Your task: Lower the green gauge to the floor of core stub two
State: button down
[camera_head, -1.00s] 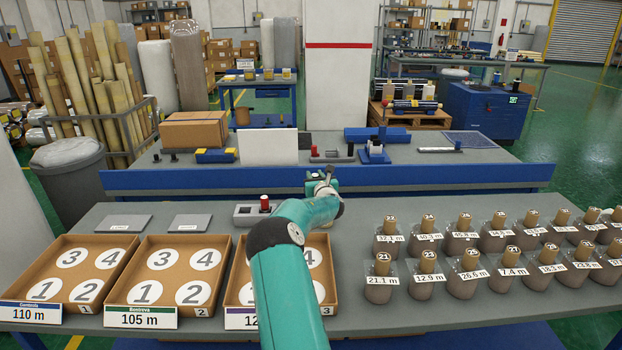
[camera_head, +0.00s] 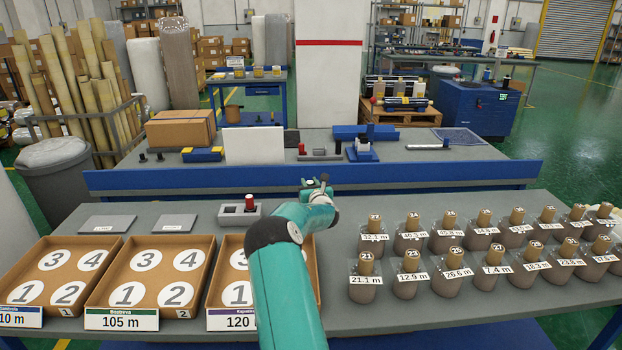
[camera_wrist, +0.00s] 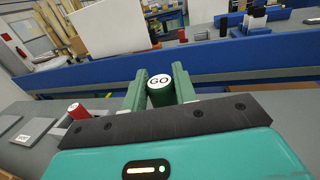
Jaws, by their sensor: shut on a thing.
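My gripper (camera_wrist: 159,91) is shut on the green gauge (camera_wrist: 160,97), which has a white end marked "GO". The gauge sits between the two green fingers in the wrist view. In the head view my gripper (camera_head: 318,184) is held over the rear part of the near table, and the gauge cannot be made out there. A red gauge (camera_head: 250,202) stands in a grey holder (camera_head: 227,217) to the left of my gripper. The red gauge also shows in the wrist view (camera_wrist: 77,112). I cannot tell which thing is core stub two.
Cardboard trays with numbered circles (camera_head: 113,262) line the near table's left. Several wrapped rolls with brown cores (camera_head: 411,284) crowd its right. A blue-edged bench (camera_head: 300,178) stands behind, bearing a white panel (camera_head: 254,145), a box (camera_head: 180,128) and small fixtures.

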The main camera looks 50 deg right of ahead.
jog(key=shift+f, duration=2.3)
jog(key=shift+f, duration=1.4)
jog(key=c, duration=1)
grip_release()
jog(key=shift+c, duration=0.2)
jog(key=shift+s, duration=0.1)
jog(key=v, duration=0.7)
jog(key=shift+s, duration=0.15)
jog(key=shift+a, duration=0.1)
